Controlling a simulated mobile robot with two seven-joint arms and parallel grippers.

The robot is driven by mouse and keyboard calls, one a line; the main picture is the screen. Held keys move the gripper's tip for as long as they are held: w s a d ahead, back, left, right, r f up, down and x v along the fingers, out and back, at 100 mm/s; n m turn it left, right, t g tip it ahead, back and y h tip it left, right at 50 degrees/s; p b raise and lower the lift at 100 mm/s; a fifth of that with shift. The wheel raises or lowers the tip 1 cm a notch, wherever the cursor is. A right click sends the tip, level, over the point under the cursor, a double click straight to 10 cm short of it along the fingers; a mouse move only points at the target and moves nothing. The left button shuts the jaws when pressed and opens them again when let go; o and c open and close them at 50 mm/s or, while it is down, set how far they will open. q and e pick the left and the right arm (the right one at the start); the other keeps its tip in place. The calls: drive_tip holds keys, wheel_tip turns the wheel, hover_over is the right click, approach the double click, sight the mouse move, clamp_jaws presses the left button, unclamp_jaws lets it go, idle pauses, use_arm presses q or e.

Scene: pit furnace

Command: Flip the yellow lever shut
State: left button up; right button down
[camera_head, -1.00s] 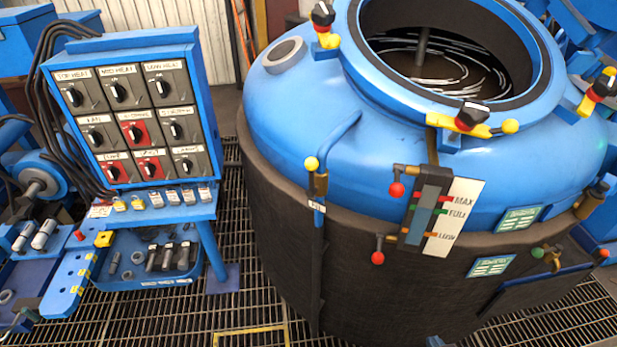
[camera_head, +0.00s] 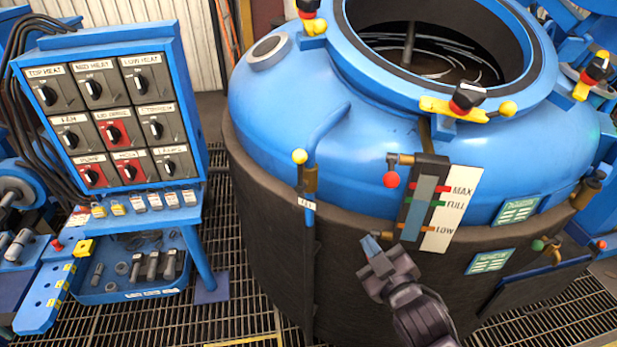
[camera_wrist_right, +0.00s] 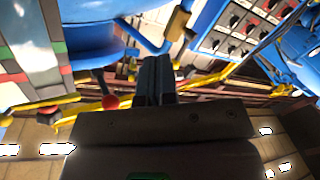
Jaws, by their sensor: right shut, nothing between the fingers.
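A lever with a yellow ball (camera_head: 300,157) stands upright on a brass valve (camera_head: 310,180) on the thin blue pipe (camera_head: 328,132) at the tank's left side. My left gripper is not in view.
The level gauge (camera_head: 428,195) has an upper red-ball lever (camera_head: 391,179); a red ball (camera_wrist_right: 110,102) shows left of my fingers in the wrist view. The blue tank (camera_head: 270,105) carries yellow clamps (camera_head: 465,107). A switch panel (camera_head: 110,120) stands left, with open grating between.

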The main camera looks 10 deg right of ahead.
sight(303, 162)
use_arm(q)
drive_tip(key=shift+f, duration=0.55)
use_arm(e)
drive_tip(key=a+r+n+t+y, duration=0.2)
drive_tip(key=a+r+n+y, duration=0.2)
drive_tip(key=r+n, duration=0.3)
drive_tip(key=a+n, duration=0.1)
drive_tip(key=n, duration=0.4)
drive_tip(key=shift+s+a, duration=0.25)
drive_tip(key=shift+a, duration=0.05)
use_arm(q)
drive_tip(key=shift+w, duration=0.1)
use_arm(e)
drive_tip(key=x, duration=1.2)
drive_tip(key=shift+w+a+r, duration=0.15)
drive_tip(key=shift+w, duration=0.2)
drive_tip(key=shift+w+a+r, duration=0.1)
drive_tip(key=shift+w+a, duration=0.1)
drive_tip(key=shift+w, duration=0.25)
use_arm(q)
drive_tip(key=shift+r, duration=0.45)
use_arm(e)
drive_tip(key=shift+w, duration=0.1)
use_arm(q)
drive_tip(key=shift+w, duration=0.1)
